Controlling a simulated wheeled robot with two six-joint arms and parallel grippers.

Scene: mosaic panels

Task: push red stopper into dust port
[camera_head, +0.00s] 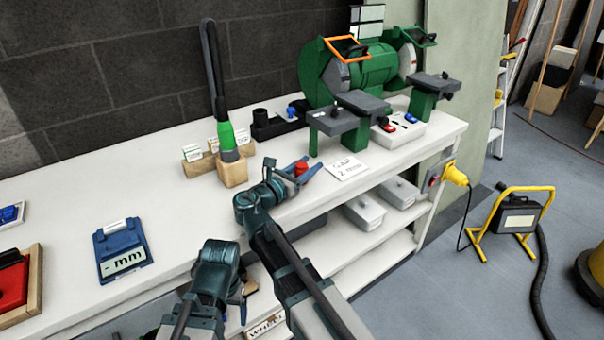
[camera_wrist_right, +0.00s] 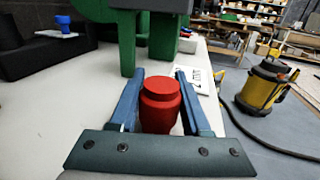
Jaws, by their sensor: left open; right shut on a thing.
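The red stopper (camera_head: 301,169) is held between the blue fingers of my right gripper (camera_head: 299,171), above the white bench near its front edge. In the right wrist view, the stopper (camera_wrist_right: 160,104) stands upright between the two fingers of the gripper (camera_wrist_right: 160,100), its narrower top facing up. My left gripper (camera_head: 243,296) is low at the bench's front edge, open, its fingers partly hidden by my arm. The green bench grinder (camera_head: 375,68) stands beyond the stopper. I cannot clearly make out a dust port opening in either view.
A wooden block (camera_head: 233,171) with a black and green upright hose stands left of my right gripper. A black holder (camera_head: 278,126) with a blue piece is behind. A white card (camera_head: 346,166) lies right. Clear bench lies between.

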